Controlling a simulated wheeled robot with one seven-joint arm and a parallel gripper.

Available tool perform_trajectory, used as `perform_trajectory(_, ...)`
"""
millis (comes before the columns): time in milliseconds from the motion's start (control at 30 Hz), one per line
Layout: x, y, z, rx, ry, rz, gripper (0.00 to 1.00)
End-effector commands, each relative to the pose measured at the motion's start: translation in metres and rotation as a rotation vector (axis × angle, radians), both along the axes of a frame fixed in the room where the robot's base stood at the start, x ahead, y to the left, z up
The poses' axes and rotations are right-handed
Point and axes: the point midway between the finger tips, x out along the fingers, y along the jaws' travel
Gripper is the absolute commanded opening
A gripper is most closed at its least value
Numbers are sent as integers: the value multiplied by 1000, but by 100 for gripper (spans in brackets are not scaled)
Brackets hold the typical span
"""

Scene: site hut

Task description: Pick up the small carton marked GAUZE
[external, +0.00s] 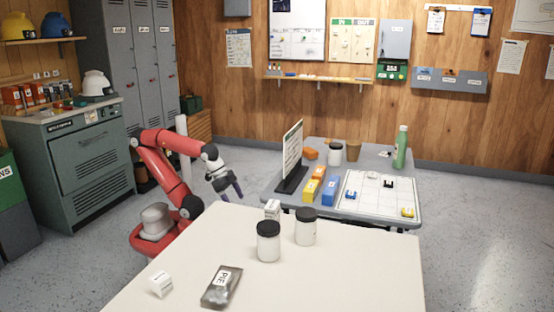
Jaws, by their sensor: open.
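Two small white cartons stand on the cream table (330,280). One carton (161,284) is near the left front edge. The other carton (272,209) is at the far edge, partly hidden behind a black-lidded jar. Both bear dark print too small to read, so I cannot tell which is marked GAUZE. My gripper (232,191) is open and empty, in the air beyond the far left edge of the cream table. It is left of the far carton and apart from both cartons.
Two white jars with black lids (268,242) (305,227) stand beside the far carton. A grey table (272,194) behind holds a sign stand (292,160), coloured boxes and a green bottle (401,147). The cream table's right side is clear.

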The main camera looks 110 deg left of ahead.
Motion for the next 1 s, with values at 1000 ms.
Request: perform_trajectory(1000,211,-195,177,-2,100,66,82)
